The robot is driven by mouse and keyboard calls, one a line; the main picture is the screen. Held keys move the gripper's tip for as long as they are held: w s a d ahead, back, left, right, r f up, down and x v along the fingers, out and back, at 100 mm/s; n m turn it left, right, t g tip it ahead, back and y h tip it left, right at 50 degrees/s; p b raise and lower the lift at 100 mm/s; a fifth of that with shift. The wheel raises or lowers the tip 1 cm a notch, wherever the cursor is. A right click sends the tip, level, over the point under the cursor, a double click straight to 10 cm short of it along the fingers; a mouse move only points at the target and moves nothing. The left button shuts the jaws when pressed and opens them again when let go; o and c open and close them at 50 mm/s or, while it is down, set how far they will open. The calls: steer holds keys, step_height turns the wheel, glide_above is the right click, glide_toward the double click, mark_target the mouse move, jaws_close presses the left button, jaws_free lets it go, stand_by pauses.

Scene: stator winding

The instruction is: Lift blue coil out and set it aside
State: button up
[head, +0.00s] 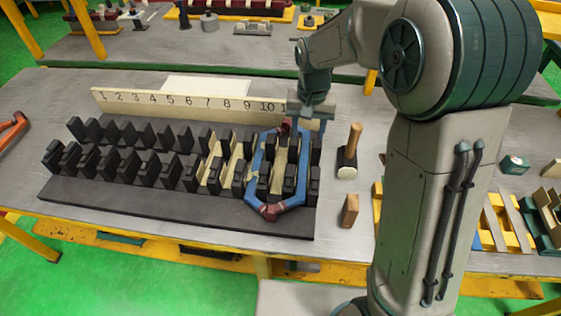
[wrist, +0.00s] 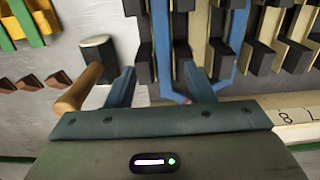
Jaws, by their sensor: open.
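The blue coil (head: 254,165) is a long hexagonal loop with dark red ends. It sits in the slots at the right end of the black stator block (head: 180,219), around light-lined teeth, below the number 10. My gripper (head: 305,122) is at the coil's far end, behind the block. In the wrist view my open gripper (wrist: 160,88) has its two blue fingers spread, with nothing visibly clamped. One long side of the coil (wrist: 163,50) runs up between the fingers there. The other side lies to the right.
A numbered board (head: 185,104) stands along the block's back edge. An orange coil (head: 12,130) lies at the far left. Bare grey table shows between block and mallet.

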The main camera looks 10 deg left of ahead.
glide_above(304, 156)
steer(key=f, duration=0.4)
steer(key=shift+s+d+f, duration=0.1)
steer(key=shift+d+f, duration=0.1)
steer(key=shift+d, duration=0.05)
steer(key=shift+a+f+p, duration=0.15)
steer(key=shift+f+p, duration=0.4)
steer(key=shift+f, duration=0.8)
steer(key=shift+a+f+p, duration=0.1)
steer(key=shift+f+p, duration=0.4)
steer(key=shift+f, duration=0.8)
jaws_close()
